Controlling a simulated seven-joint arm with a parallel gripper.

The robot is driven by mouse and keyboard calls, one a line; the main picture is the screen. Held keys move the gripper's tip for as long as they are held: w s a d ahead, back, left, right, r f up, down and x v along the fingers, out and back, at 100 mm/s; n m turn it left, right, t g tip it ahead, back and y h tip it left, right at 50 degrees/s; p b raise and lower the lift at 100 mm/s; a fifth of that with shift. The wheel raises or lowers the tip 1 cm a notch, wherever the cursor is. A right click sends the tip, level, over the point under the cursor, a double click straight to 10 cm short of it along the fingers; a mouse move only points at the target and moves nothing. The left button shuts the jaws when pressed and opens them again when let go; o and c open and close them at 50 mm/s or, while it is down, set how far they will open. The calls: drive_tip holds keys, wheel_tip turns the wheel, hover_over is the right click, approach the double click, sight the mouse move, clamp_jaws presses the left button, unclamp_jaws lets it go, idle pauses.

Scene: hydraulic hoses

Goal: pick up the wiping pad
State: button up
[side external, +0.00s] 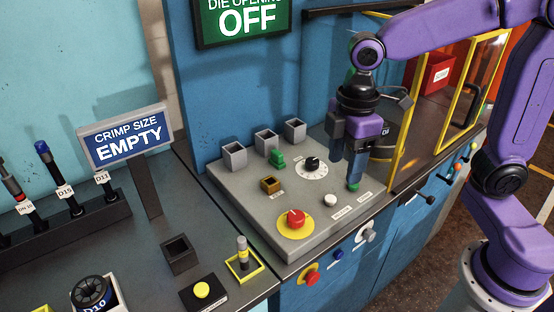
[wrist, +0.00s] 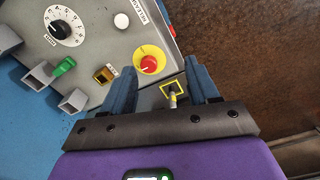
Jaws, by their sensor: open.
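No object in either view can be clearly made out as the wiping pad. In the wrist view my gripper's two blue fingers (wrist: 163,82) stand wide apart.
The panel carries a red knob (side external: 295,219), a black dial (side external: 312,164), a green block (side external: 278,158) and grey square sockets (side external: 234,156). A yellow-button box (side external: 202,291), dark open box (side external: 180,254) and "EMPTY" sign (side external: 127,138) stand left. A yellow-framed guard (side external: 405,120) is right.

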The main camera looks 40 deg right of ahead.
drive_tip(key=w+r+n, duration=0.2)
drive_tip(key=w, duration=1.4)
drive_tip(key=n, duration=0.1)
hover_over(277, 152)
wheel_tip(277, 152, down, 13)
drive_tip(key=shift+a+r, duration=0.1)
drive_tip(key=shift+f, duration=2.55)
drive_tip(key=c, duration=0.7)
